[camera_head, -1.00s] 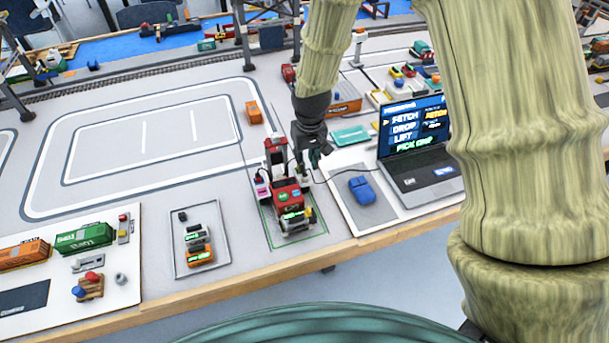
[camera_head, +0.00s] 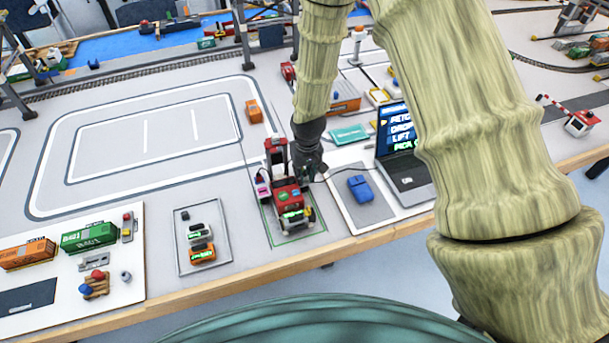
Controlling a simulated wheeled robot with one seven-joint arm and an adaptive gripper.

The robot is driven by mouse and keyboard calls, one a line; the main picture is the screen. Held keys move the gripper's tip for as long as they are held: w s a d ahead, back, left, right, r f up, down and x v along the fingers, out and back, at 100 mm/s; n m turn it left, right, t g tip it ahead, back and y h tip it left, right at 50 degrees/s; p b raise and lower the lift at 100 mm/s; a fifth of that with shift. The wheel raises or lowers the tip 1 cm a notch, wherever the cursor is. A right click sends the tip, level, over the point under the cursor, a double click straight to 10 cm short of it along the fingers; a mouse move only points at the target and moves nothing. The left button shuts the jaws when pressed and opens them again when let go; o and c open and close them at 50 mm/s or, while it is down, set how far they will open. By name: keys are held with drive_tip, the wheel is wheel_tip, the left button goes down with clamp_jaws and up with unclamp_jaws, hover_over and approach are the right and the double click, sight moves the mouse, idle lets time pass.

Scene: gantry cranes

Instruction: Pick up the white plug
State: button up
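My gripper (camera_head: 305,176) is black and points down beside the red machine (camera_head: 287,194) with a small screen, at its right rear side. The fingers are small and dark here, so I cannot tell whether they are open or shut. A small pale block with a pink part (camera_head: 262,187) stands at the left side of the red machine. I cannot make out a white plug for certain; the area under and behind my gripper is hidden. A thin black cable (camera_head: 335,175) runs from near the laptop towards my gripper.
A laptop (camera_head: 408,182) stands at the right, partly behind my arm. A tray (camera_head: 203,264) with small vehicles is at the front left. The track-marked table middle (camera_head: 150,165) is mostly clear.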

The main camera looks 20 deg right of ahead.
sight(305, 173)
drive_tip(key=shift+f, duration=0.2)
clamp_jaws()
drive_tip(key=shift+w+r, duration=0.1)
drive_tip(key=shift+r, duration=0.1)
drive_tip(key=shift+r+b, duration=0.5)
drive_tip(key=shift+r, duration=0.05)
drive_tip(key=shift+r+b, duration=0.5)
drive_tip(key=shift+r, duration=0.45)
drive_tip(key=s+a+r+b, duration=0.1)
drive_tip(key=s+a+b, duration=0.1)
drive_tip(key=s, duration=0.5)
drive_tip(key=s+a+b, duration=0.2)
drive_tip(key=s+a, duration=0.3)
drive_tip(key=s, duration=0.2)
drive_tip(key=shift+a+r, duration=0.3)
drive_tip(key=shift+r, duration=0.05)
